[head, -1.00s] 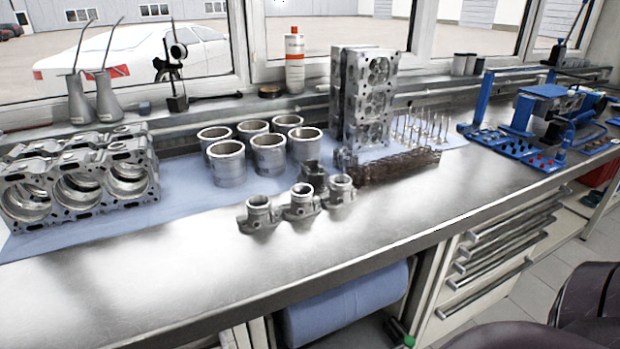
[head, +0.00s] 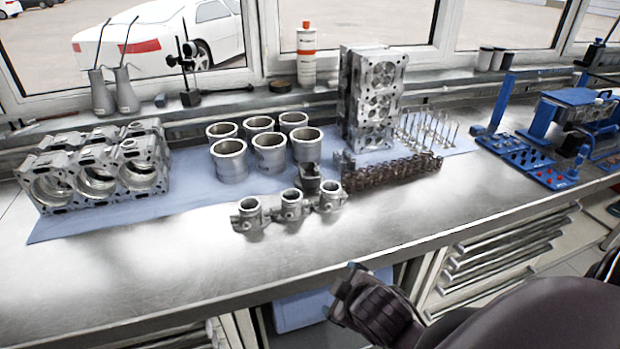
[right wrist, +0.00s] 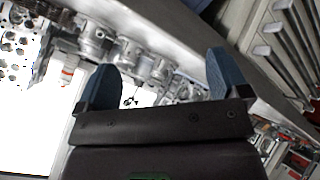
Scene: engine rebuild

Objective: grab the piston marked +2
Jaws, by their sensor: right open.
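Three grey metal parts with round open tops (head: 290,205) stand in a row near the middle of the bench, each with side lugs. A darker part (head: 310,180) stands just behind them. Several cylinder liners (head: 229,163) stand behind on blue cloth. No +2 mark is legible, so I cannot tell which part is the marked piston. My right gripper (head: 352,284) is in front of the bench's front edge, apart from these parts. In the right wrist view the gripper (right wrist: 160,78) is open, its blue-tipped fingers apart with nothing held. My left gripper is not in view.
An engine block (head: 95,175) sits at left and a cylinder head (head: 370,105) stands upright behind. A row of dark springs (head: 392,168) and several valves (head: 428,128) are right of centre. A blue fixture (head: 530,165) is at right. The bench front (head: 130,270) is clear.

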